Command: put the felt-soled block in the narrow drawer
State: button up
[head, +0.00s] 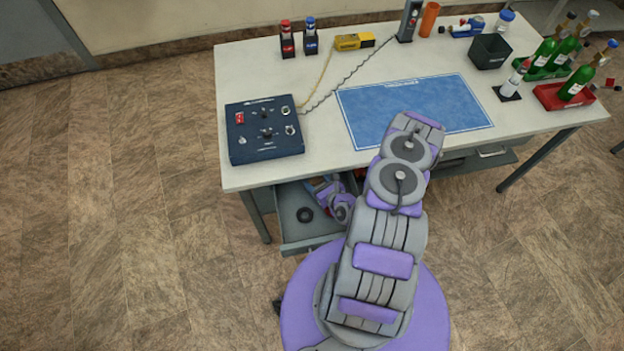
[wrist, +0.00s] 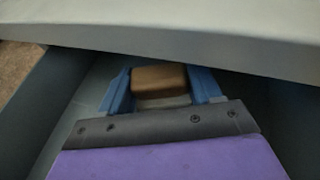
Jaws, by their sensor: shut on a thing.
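The block (wrist: 159,77) is brown on top with a paler grey band below, and it sits between the two blue fingers of my gripper (wrist: 163,88) in the wrist view. My gripper is shut on it. In the head view my gripper (head: 322,186) reaches into an open grey drawer (head: 311,241) under the table's front edge. The drawer's walls also show on both sides in the wrist view (wrist: 45,95). The block is not visible in the head view. I cannot tell whether it touches the drawer floor.
The tabletop edge (wrist: 190,38) hangs over my gripper. Another drawer (head: 490,157) sits under the table at right. A control box (head: 264,140) and blue mat (head: 445,107) are on the table.

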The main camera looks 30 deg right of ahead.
aim_at(312, 179)
jog(key=w+f, duration=0.2)
jog(key=shift+w+a+f+b, duration=0.1)
jog(key=shift+w+a+b, duration=0.1)
jog(key=shift+w+b, duration=0.15)
jog(key=o, duration=1)
jog(key=shift+o, duration=0.2)
